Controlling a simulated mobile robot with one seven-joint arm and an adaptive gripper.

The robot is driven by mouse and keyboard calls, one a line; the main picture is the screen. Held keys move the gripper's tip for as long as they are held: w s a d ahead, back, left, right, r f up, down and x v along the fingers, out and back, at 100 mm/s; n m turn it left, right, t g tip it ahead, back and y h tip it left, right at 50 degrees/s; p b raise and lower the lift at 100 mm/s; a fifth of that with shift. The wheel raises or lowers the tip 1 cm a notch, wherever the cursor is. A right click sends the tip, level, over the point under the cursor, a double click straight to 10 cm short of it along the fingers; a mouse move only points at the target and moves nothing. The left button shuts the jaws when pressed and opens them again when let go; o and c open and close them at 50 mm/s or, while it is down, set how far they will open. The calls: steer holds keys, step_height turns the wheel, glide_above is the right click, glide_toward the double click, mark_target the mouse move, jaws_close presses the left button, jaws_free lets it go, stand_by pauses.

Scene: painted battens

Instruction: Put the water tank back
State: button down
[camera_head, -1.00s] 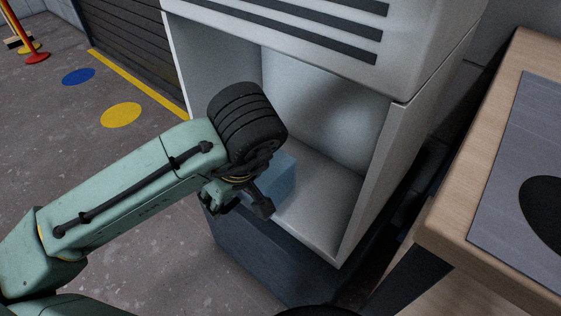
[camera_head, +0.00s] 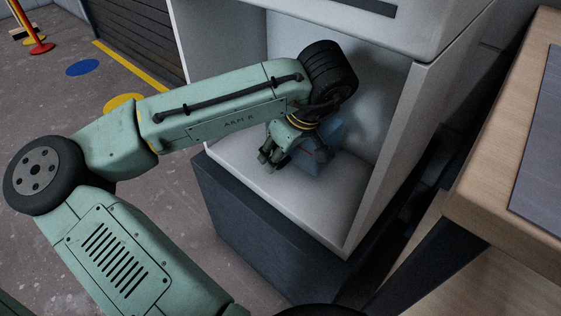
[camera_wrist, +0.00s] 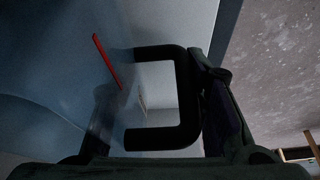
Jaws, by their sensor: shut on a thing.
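The water tank (camera_head: 330,134) is a translucent blue box, mostly hidden behind my gripper and wrist in the head view. It is inside the open bay of the white machine (camera_head: 320,205), just above or on the bay floor; I cannot tell which. In the wrist view the tank (camera_wrist: 45,75) fills the left side, with a red line on it and a dark U-shaped handle (camera_wrist: 187,100). My gripper (camera_head: 287,160) is shut on the tank, at the handle side, near the bay's front opening.
A dark plinth (camera_head: 265,230) carries the machine. The bay's right wall (camera_head: 395,150) stands close to the tank. A wooden counter (camera_head: 510,190) with a grey mat (camera_head: 545,150) is at the right. Open floor (camera_head: 200,200) lies to the left.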

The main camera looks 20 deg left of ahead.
mark_target(280, 172)
steer(key=shift+w+f+b, duration=0.2)
steer(key=shift+f+b, duration=0.3)
steer(key=shift+f, duration=0.85)
steer(key=shift+d+f, duration=0.1)
steer(key=shift+f, duration=0.05)
steer(key=c, duration=1)
jaws_free()
steer(key=shift+o, duration=0.2)
steer(key=p+v, duration=0.2)
steer(key=v, duration=0.5)
steer(key=shift+r+p, duration=0.35)
